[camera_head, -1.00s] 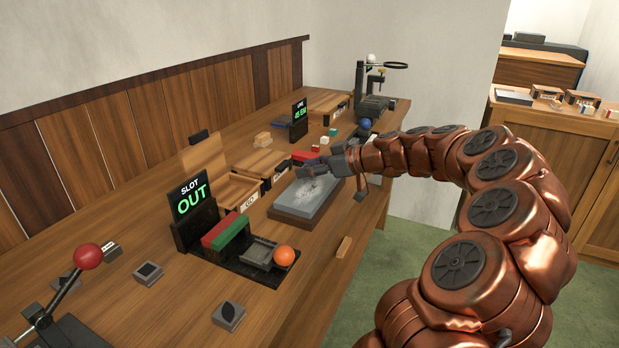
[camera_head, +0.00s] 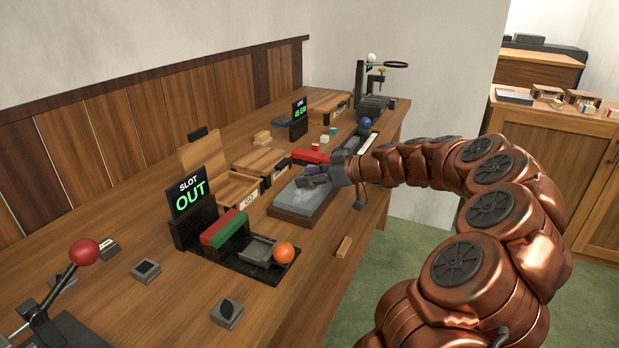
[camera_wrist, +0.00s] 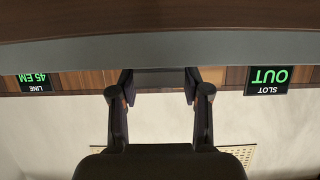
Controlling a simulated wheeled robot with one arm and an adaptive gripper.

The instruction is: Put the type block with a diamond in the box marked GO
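Several small grey type blocks with dark marks lie on the bench at the near left. One block (camera_head: 146,271) bears a four-cornered dark mark, diamond or square. Another (camera_head: 228,313) bears a pointed, leaf-like mark. A third (camera_head: 64,283) is partly hidden behind the lever. The wooden box marked GO (camera_head: 250,200) stands beyond the OUT screen. My gripper (camera_head: 305,178) is over the grey slab, right of the GO box and far from these blocks. The wrist view shows its fingers (camera_wrist: 158,86) apart; a dark patch between the tips is unclear.
A lever with a red knob (camera_head: 84,252) rises at the near left. The OUT screen (camera_head: 189,194), the red and green bars (camera_head: 225,230) and an orange ball (camera_head: 284,252) stand between the blocks and the grey slab (camera_head: 300,205).

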